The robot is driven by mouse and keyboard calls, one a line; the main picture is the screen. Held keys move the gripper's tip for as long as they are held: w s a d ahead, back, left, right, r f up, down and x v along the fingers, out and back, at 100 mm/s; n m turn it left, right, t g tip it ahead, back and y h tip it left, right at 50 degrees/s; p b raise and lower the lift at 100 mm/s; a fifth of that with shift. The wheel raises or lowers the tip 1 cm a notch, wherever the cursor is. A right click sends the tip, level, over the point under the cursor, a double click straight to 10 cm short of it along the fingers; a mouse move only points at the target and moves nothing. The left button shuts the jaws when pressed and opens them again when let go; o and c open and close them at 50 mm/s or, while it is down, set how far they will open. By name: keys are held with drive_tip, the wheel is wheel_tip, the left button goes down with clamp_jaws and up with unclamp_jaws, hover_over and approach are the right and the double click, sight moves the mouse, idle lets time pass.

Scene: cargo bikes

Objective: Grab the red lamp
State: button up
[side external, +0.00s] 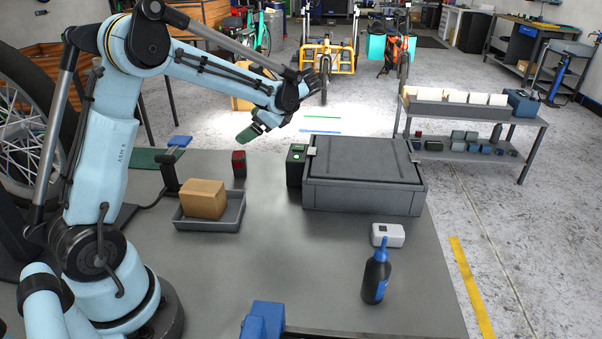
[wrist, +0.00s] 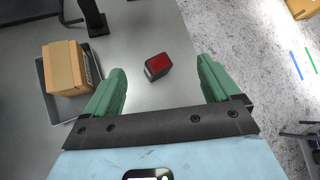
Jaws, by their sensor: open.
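The red lamp (side external: 239,163) is a small dark block with a red face, standing on the grey table near its back edge. In the wrist view the red lamp (wrist: 158,66) lies beyond the fingertips, roughly midway between the two green fingers. My gripper (side external: 248,133) is above the table, a little above the lamp in the side view. In the wrist view my gripper (wrist: 162,78) is open and empty, and neither finger appears to touch the lamp.
A grey tray (side external: 210,222) holding a cardboard box (side external: 204,198) is left of the lamp. A black stand (side external: 170,172) is behind it. A black box (side external: 296,165) and large grey case (side external: 362,190) stand to the right. A blue-capped bottle (side external: 376,275) stands in front.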

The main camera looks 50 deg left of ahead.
sight(239, 154)
drive_tip(key=shift+a+f+m+g+y, duration=0.25)
drive_tip(key=shift+a+f+g, duration=0.5)
drive_tip(key=shift+f, duration=0.5)
drive_tip(key=shift+a+f+m+g+y, duration=0.2)
drive_tip(key=shift+a+f+g, duration=0.6)
drive_tip(key=shift+f, duration=0.5)
drive_tip(key=shift+a+f+m+g+y, duration=0.2)
drive_tip(key=shift+a+f+g, duration=0.55)
drive_tip(key=shift+f, duration=0.5)
wheel_tip(239, 154, down, 3)
drive_tip(key=shift+r, duration=0.2)
drive_tip(key=shift+x, duration=1.2)
drive_tip(key=shift+s+a+f, duration=0.2)
drive_tip(key=shift+a, duration=0.05)
drive_tip(key=c, duration=1.1)
